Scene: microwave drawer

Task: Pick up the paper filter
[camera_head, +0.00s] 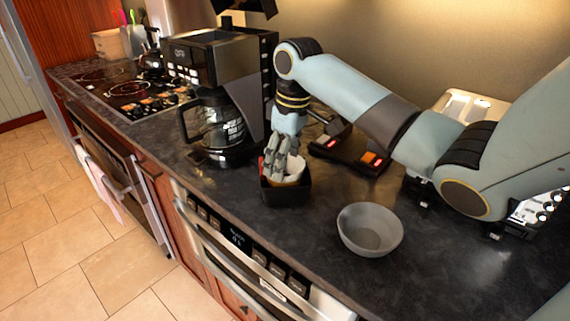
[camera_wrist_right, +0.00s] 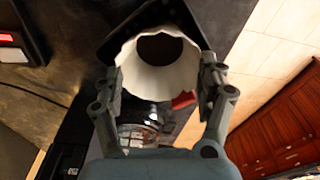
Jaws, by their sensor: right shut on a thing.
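The white paper filter (camera_head: 296,172) sits in a small black square holder (camera_head: 288,194) on the dark counter, between the coffee maker and a grey bowl. In the right wrist view the filter (camera_wrist_right: 158,76) shows as a fluted white cup with a dark round middle, between the two fingers. My right gripper (camera_head: 281,174) reaches down from above and is shut on the filter, which is still within the holder. The fingers hide part of the filter in the head view. My left gripper is not in view.
The coffee maker (camera_head: 225,70) with its glass carafe (camera_head: 216,122) stands behind and left of the holder. A grey bowl (camera_head: 370,229) stands at front right. A black device with red lights (camera_head: 348,148) lies behind. The front counter edge is close to the holder.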

